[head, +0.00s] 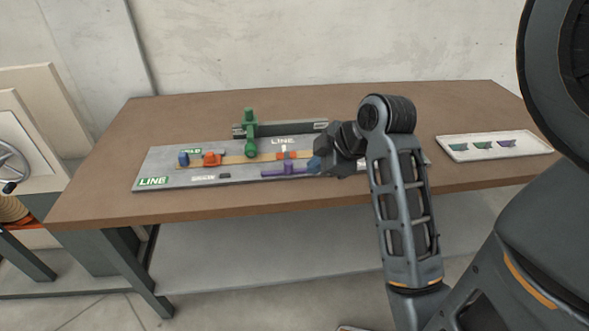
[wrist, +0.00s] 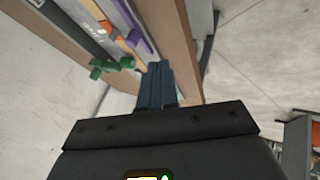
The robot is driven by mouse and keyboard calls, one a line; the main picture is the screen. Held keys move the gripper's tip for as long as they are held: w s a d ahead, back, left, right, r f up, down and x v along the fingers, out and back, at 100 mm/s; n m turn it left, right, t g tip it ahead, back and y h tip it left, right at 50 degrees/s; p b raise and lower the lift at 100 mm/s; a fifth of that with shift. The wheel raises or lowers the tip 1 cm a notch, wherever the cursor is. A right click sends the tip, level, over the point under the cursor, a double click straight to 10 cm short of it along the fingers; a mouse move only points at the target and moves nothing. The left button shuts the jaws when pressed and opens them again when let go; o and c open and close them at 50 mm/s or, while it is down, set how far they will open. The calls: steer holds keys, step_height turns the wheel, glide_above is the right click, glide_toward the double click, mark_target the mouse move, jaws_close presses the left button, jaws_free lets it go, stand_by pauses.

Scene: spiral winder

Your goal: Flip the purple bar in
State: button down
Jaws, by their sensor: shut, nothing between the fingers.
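The purple bar (head: 283,171) lies along the front edge of the grey LINE board (head: 152,172), with a short upright part near its middle. In the wrist view the purple bar (wrist: 141,42) shows beyond my fingertips, a little to the left. My gripper (head: 314,163) is just right of the bar, with blue fingertips pointing left. In the wrist view my gripper (wrist: 155,66) has its fingers together and empty. I cannot tell whether the fingertips touch the bar. My wrist hides the board's right part.
A green upright lever (head: 249,135) stands at the back of the board. A blue block (head: 183,159) and an orange-red piece (head: 211,159) sit at the left. A white tray (head: 455,156) with small green and purple pieces lies at right. The wooden table's (head: 110,198) left front is clear.

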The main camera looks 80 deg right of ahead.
mark_target(288, 168)
steer(key=x, duration=1)
steer(key=shift+w+d, duration=0.25)
steer(key=shift+d, duration=0.35)
steer(key=shift+w+d, duration=0.3)
steer(key=shift+d, duration=0.3)
steer(key=shift+w+d+p, duration=0.3)
steer(key=shift+d, duration=0.35)
steer(key=shift+w+d+p, duration=0.1)
steer(key=shift+w+d, duration=0.25)
steer(key=shift+d, duration=0.5)
steer(key=shift+w+d+p, duration=0.1)
steer(key=shift+w+d, duration=0.25)
steer(key=shift+d, duration=0.5)
steer(key=shift+w+d+p, duration=0.1)
steer(key=shift+w+d, duration=0.25)
steer(key=shift+d, duration=0.55)
